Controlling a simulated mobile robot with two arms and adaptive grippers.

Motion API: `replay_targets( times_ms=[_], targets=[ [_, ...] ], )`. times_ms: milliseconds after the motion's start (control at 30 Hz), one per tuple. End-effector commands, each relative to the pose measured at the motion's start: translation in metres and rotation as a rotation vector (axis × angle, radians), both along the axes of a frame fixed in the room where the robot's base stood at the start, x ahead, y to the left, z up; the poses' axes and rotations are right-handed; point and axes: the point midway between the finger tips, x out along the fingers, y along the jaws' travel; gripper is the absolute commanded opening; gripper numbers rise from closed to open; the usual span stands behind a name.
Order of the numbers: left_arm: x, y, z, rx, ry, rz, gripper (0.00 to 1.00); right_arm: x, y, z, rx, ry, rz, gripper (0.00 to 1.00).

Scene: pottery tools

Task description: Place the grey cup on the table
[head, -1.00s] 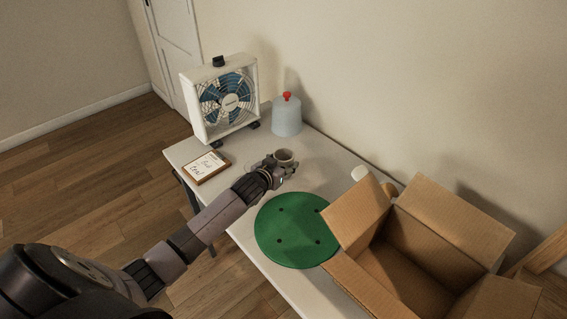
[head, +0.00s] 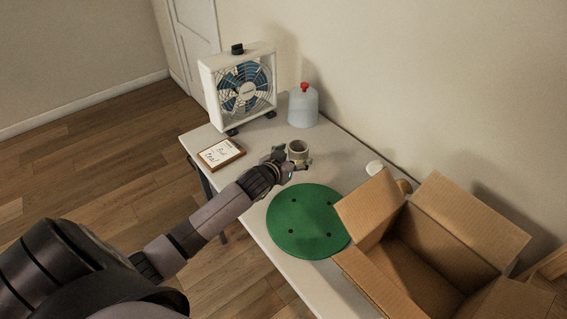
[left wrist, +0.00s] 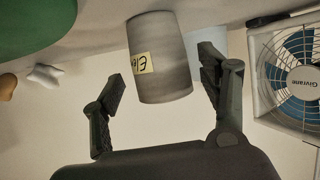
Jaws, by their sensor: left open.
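The grey cup (head: 298,148) stands on the white table (head: 342,168), between the fan and the green disc. In the left wrist view, which is upside down, the cup (left wrist: 163,60) has a pale yellow label with dark writing. My left gripper (head: 291,161) is at the near side of the cup, low over the table. Its fingers are open, one on each side of the cup, with gaps showing between them and its wall in the wrist view (left wrist: 163,72). My right gripper is out of view.
The green disc (head: 305,222) lies nearer, beside an open cardboard box (head: 430,250). A small white object (head: 374,168) is near the wall.

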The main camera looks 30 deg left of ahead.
Motion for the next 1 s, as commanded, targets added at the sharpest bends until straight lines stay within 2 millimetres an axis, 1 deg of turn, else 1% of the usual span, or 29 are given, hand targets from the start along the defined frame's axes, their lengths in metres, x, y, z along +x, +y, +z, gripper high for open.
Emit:
replay_targets(
  times_ms=[33, 200, 400, 567, 1000],
  targets=[
    [-0.012, -0.001, 0.003, 0.000, 0.001, -0.001, 0.68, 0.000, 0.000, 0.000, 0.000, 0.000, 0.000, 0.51],
    [-0.044, -0.003, 0.016, -0.001, 0.002, -0.001, 0.68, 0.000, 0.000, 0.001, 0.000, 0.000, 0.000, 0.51],
    [-0.071, -0.004, 0.028, 0.000, 0.001, 0.000, 0.68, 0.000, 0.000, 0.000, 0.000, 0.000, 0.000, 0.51],
    [-0.079, -0.004, 0.032, 0.000, 0.001, 0.000, 0.68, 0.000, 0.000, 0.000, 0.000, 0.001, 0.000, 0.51],
    [-0.079, -0.005, 0.033, 0.000, 0.000, 0.000, 0.68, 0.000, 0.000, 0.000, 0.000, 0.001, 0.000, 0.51]
  ],
)
